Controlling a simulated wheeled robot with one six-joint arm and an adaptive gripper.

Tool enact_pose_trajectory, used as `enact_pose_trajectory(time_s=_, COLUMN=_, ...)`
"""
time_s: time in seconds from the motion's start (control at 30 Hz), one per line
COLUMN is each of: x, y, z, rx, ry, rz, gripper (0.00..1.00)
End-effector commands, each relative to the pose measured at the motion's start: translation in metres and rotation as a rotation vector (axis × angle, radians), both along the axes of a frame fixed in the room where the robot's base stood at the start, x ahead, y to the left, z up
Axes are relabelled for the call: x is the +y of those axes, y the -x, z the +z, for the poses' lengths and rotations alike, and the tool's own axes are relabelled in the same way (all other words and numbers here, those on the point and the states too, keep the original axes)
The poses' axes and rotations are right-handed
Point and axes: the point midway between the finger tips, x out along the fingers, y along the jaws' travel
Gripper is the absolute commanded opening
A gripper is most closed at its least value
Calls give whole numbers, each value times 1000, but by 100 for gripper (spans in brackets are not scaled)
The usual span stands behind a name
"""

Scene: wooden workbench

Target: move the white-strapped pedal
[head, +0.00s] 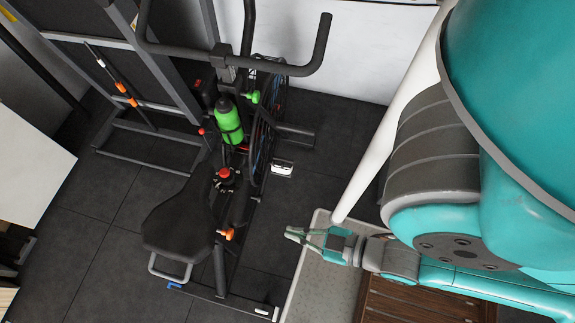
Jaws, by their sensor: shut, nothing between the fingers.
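A small black-and-white part (281,168) sticks out low beside the wheel of the exercise bike. It looks like the white-strapped pedal, but it is too small to see the strap clearly. My gripper (291,235) is at the lower middle, pointing left, with its fingers shut and empty. In the picture it is below the black-and-white part and to the right of the bike's seat, apart from both. The depth between them is hard to judge.
The exercise bike has a black seat (182,222), handlebars (235,62) and a green bottle (229,120). A grey speckled surface (322,288) and wooden slats (412,302) lie beneath my arm. Dark floor tiles (335,175) are bare right of the bike. A rack stands upper left.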

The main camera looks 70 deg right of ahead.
Motion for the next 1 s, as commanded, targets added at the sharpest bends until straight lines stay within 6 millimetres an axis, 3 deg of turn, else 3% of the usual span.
enact_pose_trajectory(time_s=0.27, x=-8, y=-13, z=-60, rx=108, ry=222, rz=44, gripper=0)
enact_pose_trajectory(time_s=0.47, x=-25, y=-30, z=-129, rx=256, ry=484, rz=107, gripper=0)
enact_pose_trajectory(time_s=0.7, x=-71, y=-61, z=-227, rx=545, ry=899, rz=246, gripper=0)
enact_pose_trajectory(time_s=0.9, x=-124, y=-88, z=-286, rx=828, ry=1191, rz=396, gripper=0)
enact_pose_trajectory(time_s=1.0, x=-155, y=-101, z=-306, rx=979, ry=1311, rz=485, gripper=0)
